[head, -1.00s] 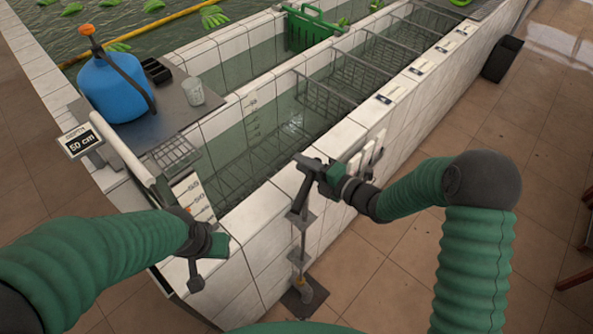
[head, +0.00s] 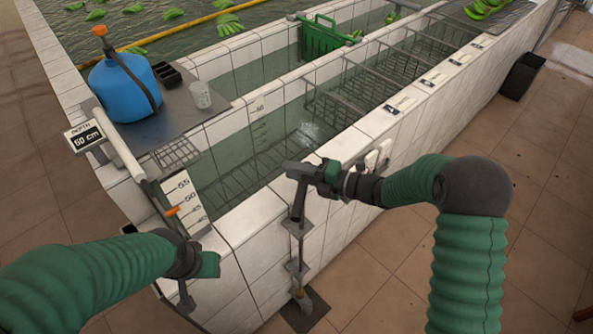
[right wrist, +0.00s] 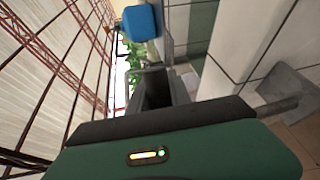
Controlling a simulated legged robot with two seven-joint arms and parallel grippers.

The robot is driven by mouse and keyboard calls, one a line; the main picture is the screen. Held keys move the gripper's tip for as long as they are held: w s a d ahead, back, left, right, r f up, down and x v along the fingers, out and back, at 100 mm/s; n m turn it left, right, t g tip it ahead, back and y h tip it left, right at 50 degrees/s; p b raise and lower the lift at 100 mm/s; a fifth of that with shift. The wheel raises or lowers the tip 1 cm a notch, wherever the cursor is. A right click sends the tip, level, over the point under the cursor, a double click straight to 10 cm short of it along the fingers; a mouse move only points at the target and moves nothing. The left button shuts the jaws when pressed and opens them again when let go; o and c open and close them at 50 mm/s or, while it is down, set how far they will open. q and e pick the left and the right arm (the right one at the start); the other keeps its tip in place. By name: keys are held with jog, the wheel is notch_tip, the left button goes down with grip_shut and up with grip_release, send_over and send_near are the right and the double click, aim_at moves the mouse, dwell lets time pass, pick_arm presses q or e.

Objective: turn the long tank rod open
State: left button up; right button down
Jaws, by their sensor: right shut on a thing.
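The long tank rod (head: 300,248) stands upright against the outside of the white-tiled tank wall (head: 255,250), held by brackets, with its foot near the floor. My right gripper (head: 303,170) is at the rod's top, level with the wall's rim, and is shut on the rod's grey handle. In the right wrist view, dark grey parts lie in front of the green gripper body; I cannot tell jaws from handle there. My left gripper (head: 188,290) hangs at the lower left by the tank corner, apart from the rod; its jaws are unclear.
A depth scale (head: 183,200) with an orange marker stands at the tank's near end, beside a depth sign (head: 85,136). A blue drum (head: 123,88) and a clear cup (head: 200,95) stand on a grey shelf.

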jog(key=shift+a, duration=0.15)
dwell(0.5)
jog(key=c, duration=1.5)
grip_release()
jog(key=shift+o, duration=1)
jog(key=shift+w+a, duration=0.1)
jog(key=shift+a, duration=0.05)
jog(key=shift+o, duration=0.5)
jog(key=shift+a, duration=0.15)
pick_arm(q)
jog(key=b+x, duration=0.2)
jog(key=shift+a+f, duration=0.2)
jog(key=shift+f, duration=0.15)
pick_arm(e)
jog(key=v, duration=1.6)
jog(key=shift+d, duration=0.4)
